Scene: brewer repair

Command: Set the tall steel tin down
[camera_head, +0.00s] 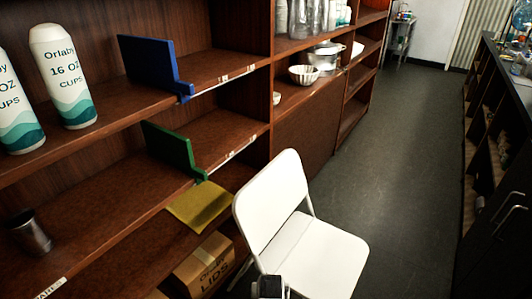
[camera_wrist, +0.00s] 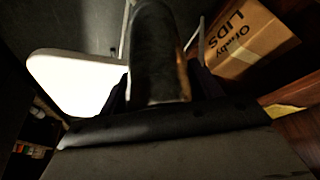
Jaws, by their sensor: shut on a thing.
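In the wrist view my gripper (camera_wrist: 160,86) is shut on a tall, dark, rounded metal cylinder, the tall steel tin (camera_wrist: 157,45). The tin stands out between the two dark fingers, and its far end runs to the top edge of the picture. The base of the tin is hidden. In the head view a small dark part shows at the bottom edge in front of the white chair; I cannot tell whether it is my gripper. A separate steel cup (camera_head: 30,232) stands on the lower left shelf.
A white folding chair (camera_head: 297,220) stands close in front of the brown shelves. A lids box (camera_head: 203,264) sits low, beside a yellow piece (camera_head: 200,205). Green (camera_head: 170,150) and blue (camera_head: 150,65) dividers stand on shelves. Cup sleeves (camera_head: 62,75) stand upper left. The aisle floor (camera_head: 400,150) is clear.

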